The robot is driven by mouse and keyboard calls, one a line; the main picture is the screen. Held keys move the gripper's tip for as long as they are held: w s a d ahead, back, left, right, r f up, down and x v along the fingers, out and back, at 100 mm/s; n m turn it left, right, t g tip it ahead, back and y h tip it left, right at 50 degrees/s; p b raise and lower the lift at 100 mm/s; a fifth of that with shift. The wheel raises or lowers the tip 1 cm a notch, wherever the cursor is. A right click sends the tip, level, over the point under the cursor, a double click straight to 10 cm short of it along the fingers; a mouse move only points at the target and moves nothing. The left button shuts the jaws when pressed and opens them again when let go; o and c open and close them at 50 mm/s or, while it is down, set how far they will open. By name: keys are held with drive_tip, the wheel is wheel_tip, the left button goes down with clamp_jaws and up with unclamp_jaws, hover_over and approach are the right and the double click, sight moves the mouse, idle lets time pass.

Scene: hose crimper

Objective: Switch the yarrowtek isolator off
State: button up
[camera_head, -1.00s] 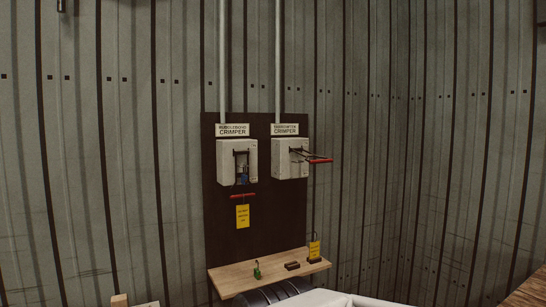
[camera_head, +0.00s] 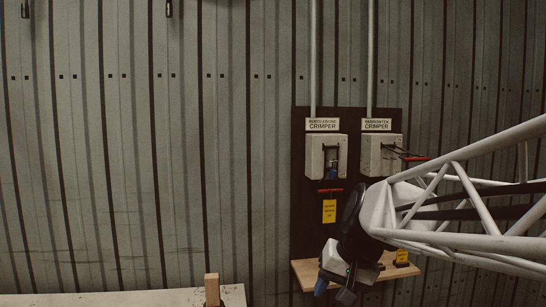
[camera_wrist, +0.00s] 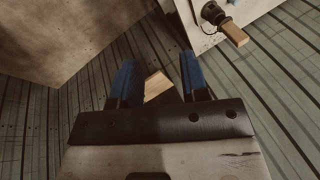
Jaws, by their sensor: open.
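Two pale isolator boxes hang on a dark board under signs ending in "CRIMPER". The right box (camera_head: 380,155), whose small sign seems to read Yarrowtek, has a lever with a red grip (camera_head: 417,159) sticking out to the right. The left box (camera_head: 326,158) has its lever down, with a blue lock at it. A red bar and yellow tag (camera_head: 329,211) hang below the left box. My gripper (camera_head: 333,291) is open, below the boxes in front of the shelf. In the wrist view its blue fingers (camera_wrist: 155,60) are apart, with a wooden piece (camera_wrist: 157,85) visible beyond them.
A wooden shelf (camera_head: 305,273) runs under the board, partly hidden by my arm. A yellow tag (camera_head: 402,256) stands at its right. A pale bench (camera_head: 120,300) with a wooden post (camera_head: 212,289) is at lower left. The wrist view shows a wooden-handled knob (camera_wrist: 232,32).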

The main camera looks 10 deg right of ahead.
drive_tip(key=w+d+r+m+t+y, duration=0.25)
drive_tip(key=w+d+r, duration=0.35)
drive_tip(key=w+d, duration=0.6)
drive_tip(key=w+d+r+m+t+y, duration=0.25)
drive_tip(key=w+d+r, duration=0.35)
drive_tip(key=w+d, duration=0.6)
drive_tip(key=m+t+h, duration=0.1)
drive_tip(key=m+t, duration=0.4)
drive_tip(key=t, duration=0.3)
approach(420, 160)
drive_tip(key=x, duration=0.3)
drive_tip(key=shift+a+r, duration=0.1)
drive_tip(key=shift+x, duration=3.95)
clamp_jaws()
